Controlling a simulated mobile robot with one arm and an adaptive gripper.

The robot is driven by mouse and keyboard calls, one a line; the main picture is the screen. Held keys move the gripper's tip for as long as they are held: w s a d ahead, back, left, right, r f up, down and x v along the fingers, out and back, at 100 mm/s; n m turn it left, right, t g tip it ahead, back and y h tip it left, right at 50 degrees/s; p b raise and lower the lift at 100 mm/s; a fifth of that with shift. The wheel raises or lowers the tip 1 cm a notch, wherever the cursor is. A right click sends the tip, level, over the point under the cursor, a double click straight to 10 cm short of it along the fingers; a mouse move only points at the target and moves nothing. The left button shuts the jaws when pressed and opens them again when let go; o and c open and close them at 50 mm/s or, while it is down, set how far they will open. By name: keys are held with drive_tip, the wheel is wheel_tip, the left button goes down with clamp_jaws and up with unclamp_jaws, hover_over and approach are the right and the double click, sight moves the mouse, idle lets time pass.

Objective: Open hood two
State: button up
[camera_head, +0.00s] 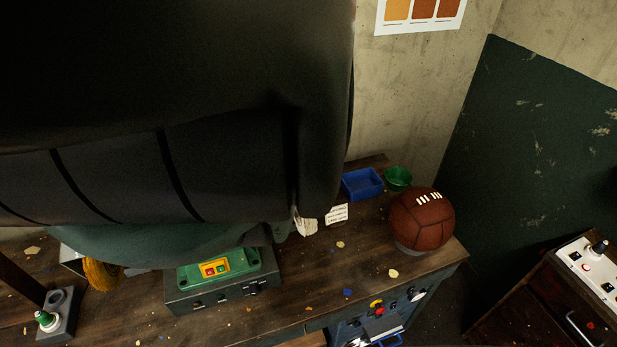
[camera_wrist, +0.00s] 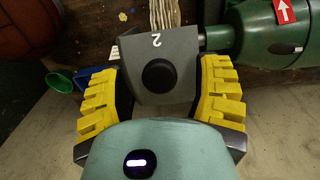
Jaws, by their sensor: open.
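A grey hood marked "2" (camera_wrist: 155,50) with a round black knob (camera_wrist: 159,75) shows in the wrist view. It looks shut, though its edges are partly hidden. My gripper (camera_wrist: 161,82) is open, its yellow ridged fingers standing on either side of the hood and knob. I cannot tell whether they touch it. In the head view my dark arm covers the upper left and hides the hood and fingers.
A brown leather ball (camera_head: 422,219) sits at the bench's right end, near a blue tray (camera_head: 362,184) and green bowl (camera_head: 398,179). A green button box (camera_head: 218,268) stands in front. A green cylindrical machine part (camera_wrist: 262,35) lies beside the hood.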

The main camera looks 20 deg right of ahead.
drive_tip(key=shift+o, duration=0.2)
clamp_jaws()
idle(0.4)
